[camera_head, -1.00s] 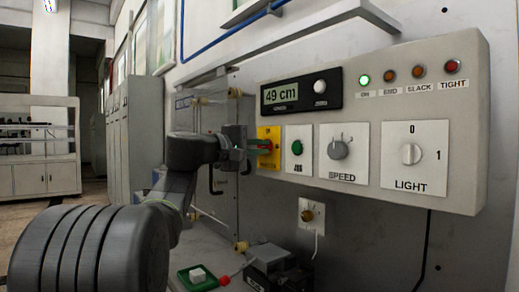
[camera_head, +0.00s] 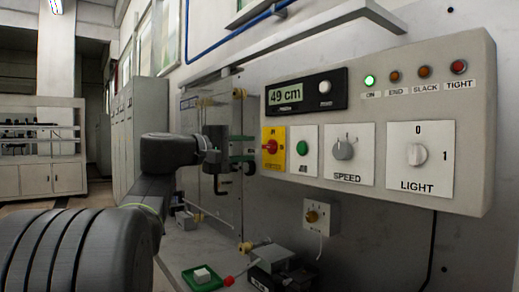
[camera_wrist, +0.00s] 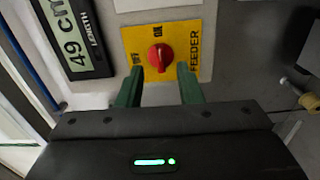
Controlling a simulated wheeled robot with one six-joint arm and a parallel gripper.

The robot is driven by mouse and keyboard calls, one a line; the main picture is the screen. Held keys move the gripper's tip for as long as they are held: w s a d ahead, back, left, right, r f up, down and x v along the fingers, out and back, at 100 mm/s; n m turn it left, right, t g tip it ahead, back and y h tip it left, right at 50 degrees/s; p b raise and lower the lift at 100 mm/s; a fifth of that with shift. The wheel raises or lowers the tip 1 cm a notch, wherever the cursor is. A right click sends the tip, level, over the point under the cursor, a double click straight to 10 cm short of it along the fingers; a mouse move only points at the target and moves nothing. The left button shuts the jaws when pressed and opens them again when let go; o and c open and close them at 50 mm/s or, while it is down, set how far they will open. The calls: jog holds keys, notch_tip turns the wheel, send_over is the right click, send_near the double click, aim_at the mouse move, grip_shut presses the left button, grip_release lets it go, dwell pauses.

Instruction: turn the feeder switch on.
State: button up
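The feeder switch is a red knob (camera_head: 270,147) on a yellow plate (camera_head: 265,133) at the left end of the grey control box. In the wrist view the red knob (camera_wrist: 160,57) appears upright, its marked end toward the ON label; OFF is at its left and FEEDER is printed along the right. My gripper (camera_head: 248,149) is just left of the plate, clear of the knob. In the wrist view my gripper (camera_wrist: 161,76) is open, its two green fingers apart and empty, with the knob visible between and beyond their tips.
The control box (camera_head: 467,150) also carries a 49 cm display (camera_head: 286,96), a lit green ON lamp (camera_head: 369,80), a green button (camera_head: 302,148), a SPEED knob (camera_head: 343,148) and a LIGHT switch (camera_head: 418,155). A green tray (camera_head: 202,279) sits below.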

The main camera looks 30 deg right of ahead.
aim_at(269, 147)
jog(key=a, duration=0.7)
jog(key=shift+s+a, duration=0.2)
jog(key=shift+s, duration=0.15)
jog(key=d, duration=0.4)
jog(key=w+d, duration=0.1)
jog(key=d, duration=0.8)
jog(key=shift+w+d, duration=0.15)
jog(key=shift+d, duration=0.25)
